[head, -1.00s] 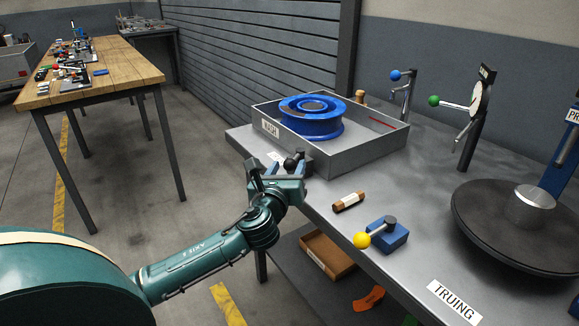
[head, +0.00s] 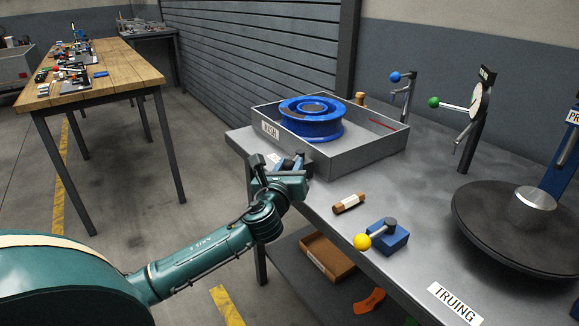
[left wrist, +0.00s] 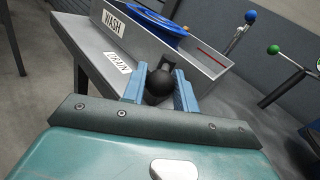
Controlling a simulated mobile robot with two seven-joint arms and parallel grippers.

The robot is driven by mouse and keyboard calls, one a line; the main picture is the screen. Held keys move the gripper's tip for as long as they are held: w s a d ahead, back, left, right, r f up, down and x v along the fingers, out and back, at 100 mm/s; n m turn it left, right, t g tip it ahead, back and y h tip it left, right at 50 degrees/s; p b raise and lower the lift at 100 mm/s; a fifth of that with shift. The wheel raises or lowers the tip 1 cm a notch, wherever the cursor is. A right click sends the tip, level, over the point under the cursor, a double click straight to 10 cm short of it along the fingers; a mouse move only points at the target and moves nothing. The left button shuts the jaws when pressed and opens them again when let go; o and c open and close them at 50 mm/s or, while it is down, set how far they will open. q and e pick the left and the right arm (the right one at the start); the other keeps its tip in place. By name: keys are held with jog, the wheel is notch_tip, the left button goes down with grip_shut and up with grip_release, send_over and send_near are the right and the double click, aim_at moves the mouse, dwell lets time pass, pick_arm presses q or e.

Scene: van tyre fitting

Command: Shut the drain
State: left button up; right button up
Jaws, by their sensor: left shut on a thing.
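The drain handle's round black knob (left wrist: 159,86) shows in the left wrist view, beside the label DRAIN (left wrist: 118,63). It sits at the near front of the grey WASH tray (head: 352,157). My left gripper (head: 286,161) is at the bench edge by that tray. Its blue fingers (left wrist: 161,76) stand on either side of the knob and are shut on it. In the head view the knob is mostly hidden by the gripper. I cannot tell the handle's exact angle. My right gripper is not in view.
A blue wheel rim (head: 311,125) lies in the tray. A black turntable (head: 520,222) stands at right. Two more levers stand behind.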

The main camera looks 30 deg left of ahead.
pick_arm(q)
grip_shut()
